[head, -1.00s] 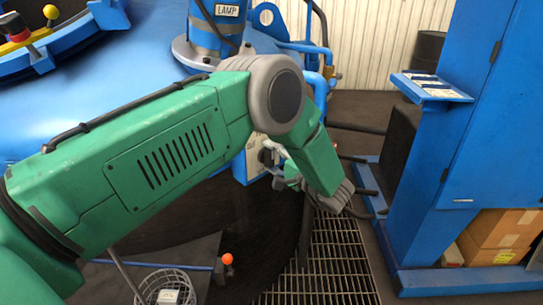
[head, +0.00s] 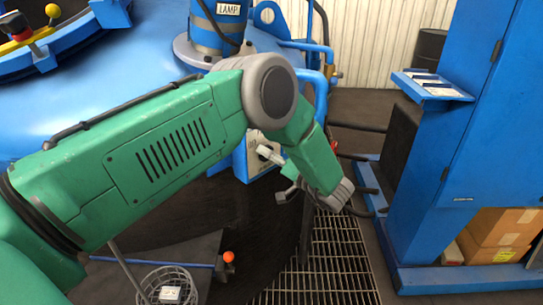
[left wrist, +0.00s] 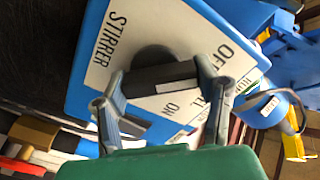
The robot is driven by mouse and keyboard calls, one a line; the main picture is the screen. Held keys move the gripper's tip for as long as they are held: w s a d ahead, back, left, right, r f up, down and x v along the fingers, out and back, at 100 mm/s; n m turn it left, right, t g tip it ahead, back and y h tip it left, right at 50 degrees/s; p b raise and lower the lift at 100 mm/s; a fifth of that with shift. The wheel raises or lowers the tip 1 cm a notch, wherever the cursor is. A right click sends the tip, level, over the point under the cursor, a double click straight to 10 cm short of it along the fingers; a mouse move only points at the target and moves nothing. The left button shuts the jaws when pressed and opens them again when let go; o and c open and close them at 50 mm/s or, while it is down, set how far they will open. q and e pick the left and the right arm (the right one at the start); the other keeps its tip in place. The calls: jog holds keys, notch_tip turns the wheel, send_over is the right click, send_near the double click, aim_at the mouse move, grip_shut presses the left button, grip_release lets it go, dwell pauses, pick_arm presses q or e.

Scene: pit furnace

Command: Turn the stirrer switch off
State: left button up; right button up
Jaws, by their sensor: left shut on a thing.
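The stirrer switch box (head: 254,146) is a blue box with a white plate, below the lamp column in the head view. In the left wrist view its plate (left wrist: 112,40) reads STIRRER, OFF and ON. The dark switch handle (left wrist: 160,78) has a pale line and lies between my fingers, on the side of the OFF and ON labels; I cannot tell exactly which label it marks. My left gripper (left wrist: 160,72) is shut on the handle, one finger at each end. In the head view my left gripper (head: 276,175) is partly hidden by my forearm. My right gripper is not in view.
The large blue furnace vessel (head: 100,95) fills the left. Blue pipes (head: 318,85) rise behind my wrist. A blue cabinet (head: 480,130) with a small tray (head: 432,86) stands right. A wire basket (head: 166,288) and an orange ball knob (head: 228,257) are below. Floor grating (head: 335,260) is clear.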

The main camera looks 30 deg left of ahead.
pick_arm(q)
jog(key=shift+s+d+f, duration=0.1)
jog(key=shift+s+f, duration=0.1)
jog(key=shift+f, duration=0.25)
jog(key=o, duration=1.2)
jog(key=shift+c, duration=0.2)
jog(key=shift+w, duration=0.15)
jog(key=shift+r, duration=0.15)
jog(key=v, duration=1.2)
